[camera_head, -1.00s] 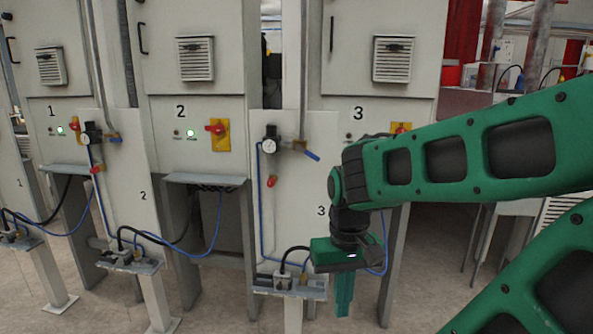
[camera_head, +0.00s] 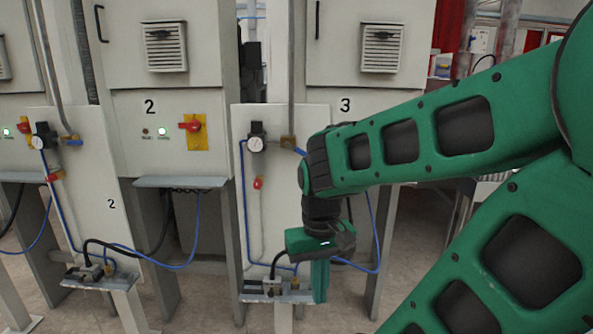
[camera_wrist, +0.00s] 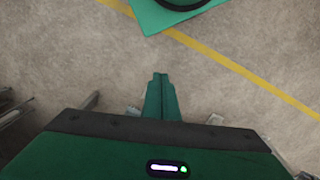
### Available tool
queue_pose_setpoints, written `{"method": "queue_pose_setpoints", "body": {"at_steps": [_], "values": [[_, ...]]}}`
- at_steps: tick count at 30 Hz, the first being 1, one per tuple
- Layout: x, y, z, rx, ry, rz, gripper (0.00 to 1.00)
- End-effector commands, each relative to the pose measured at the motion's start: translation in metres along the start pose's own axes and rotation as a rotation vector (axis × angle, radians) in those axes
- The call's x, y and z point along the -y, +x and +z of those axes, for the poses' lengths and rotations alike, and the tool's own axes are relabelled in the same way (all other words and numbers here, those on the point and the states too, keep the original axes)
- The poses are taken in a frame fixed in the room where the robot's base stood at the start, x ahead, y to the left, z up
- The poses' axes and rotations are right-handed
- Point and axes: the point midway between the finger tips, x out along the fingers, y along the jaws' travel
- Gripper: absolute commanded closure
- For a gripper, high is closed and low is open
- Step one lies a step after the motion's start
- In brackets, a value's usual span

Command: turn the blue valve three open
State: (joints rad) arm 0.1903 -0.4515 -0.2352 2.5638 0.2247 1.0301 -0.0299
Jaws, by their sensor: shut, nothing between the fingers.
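The blue valve three (camera_head: 299,151) is a short blue lever on a brass fitting (camera_head: 288,142) at the upper right of the pale panel (camera_head: 275,180) before cabinet 3. Only part of the lever shows, pointing right and slightly down; my arm hides its outer end. My gripper (camera_head: 320,297) hangs pointing down, well below the lever and in front of the panel's lower right. It is shut and empty. In the wrist view, its closed green fingers (camera_wrist: 160,80) point over bare floor, and the valve is not in view.
A gauge (camera_head: 256,144) and a red valve (camera_head: 258,183) sit on the same panel. A small shelf (camera_head: 250,297) with a cable box (camera_head: 272,287) lies left of my gripper. A blue hose (camera_head: 372,235) loops behind it. Station 2's panel (camera_head: 85,190) stands at left.

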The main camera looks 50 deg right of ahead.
Motion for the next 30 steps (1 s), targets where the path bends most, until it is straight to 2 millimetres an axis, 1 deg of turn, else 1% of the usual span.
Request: {"method": "queue_pose_setpoints", "body": {"at_steps": [2,8,12,18,24,27,30], "values": [[-0.003,0.012,-0.011,0.032,-0.002,0.037,1.0],[-0.024,0.045,-0.041,0.095,0.001,0.177,1.0],[-0.043,0.066,-0.06,0.132,-0.008,0.299,1.0],[-0.074,0.089,-0.084,0.172,-0.042,0.502,1.0],[-0.106,0.099,-0.109,0.196,-0.1,0.735,1.0],[-0.12,0.098,-0.123,0.203,-0.14,0.859,1.0],[-0.133,0.092,-0.138,0.206,-0.185,0.991,1.0]]}}
